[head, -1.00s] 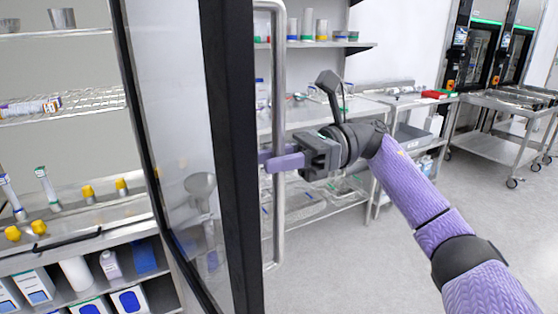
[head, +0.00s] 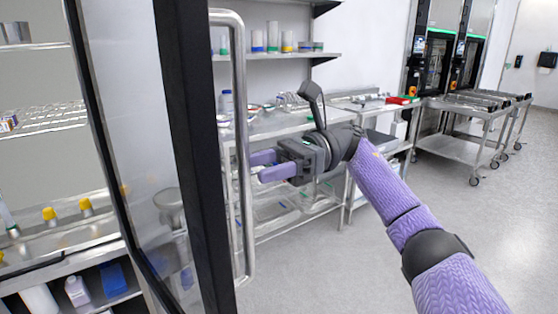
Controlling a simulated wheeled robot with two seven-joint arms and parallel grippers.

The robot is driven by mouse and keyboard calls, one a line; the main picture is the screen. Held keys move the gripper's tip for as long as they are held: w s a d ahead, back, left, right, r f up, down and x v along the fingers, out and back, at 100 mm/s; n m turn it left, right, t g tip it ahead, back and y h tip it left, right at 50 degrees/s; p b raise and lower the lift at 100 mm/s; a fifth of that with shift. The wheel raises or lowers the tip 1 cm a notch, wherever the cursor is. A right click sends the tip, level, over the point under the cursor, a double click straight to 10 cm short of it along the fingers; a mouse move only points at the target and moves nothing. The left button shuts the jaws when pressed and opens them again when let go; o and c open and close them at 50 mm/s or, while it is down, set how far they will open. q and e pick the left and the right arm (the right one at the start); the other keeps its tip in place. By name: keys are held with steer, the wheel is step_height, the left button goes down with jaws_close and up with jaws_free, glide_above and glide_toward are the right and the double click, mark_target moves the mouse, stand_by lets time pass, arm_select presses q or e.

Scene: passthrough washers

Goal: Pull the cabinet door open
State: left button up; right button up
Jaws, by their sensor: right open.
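The cabinet door (head: 185,150) has a black frame and a glass panel, and stands swung out from the cabinet in the head view. Its handle (head: 241,130) is a long vertical metal bar on the door's right side. My right gripper (head: 256,167) is open, its two purple fingers pointing left at the handle from the right. The fingertips are just right of the bar, with nothing between them; I cannot tell whether one touches it. The cabinet's shelves (head: 40,118) show left of the door. My left gripper is not in view.
Behind my right arm stands a metal bench (head: 275,125) with bottles and trays, under a wall shelf (head: 265,54) with several containers. A metal cart (head: 460,150) stands at the right by dark machines. The floor (head: 350,270) in front is clear.

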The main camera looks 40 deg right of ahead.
steer(key=d, duration=0.6)
steer(key=shift+s+d, duration=0.2)
steer(key=shift+s, duration=0.25)
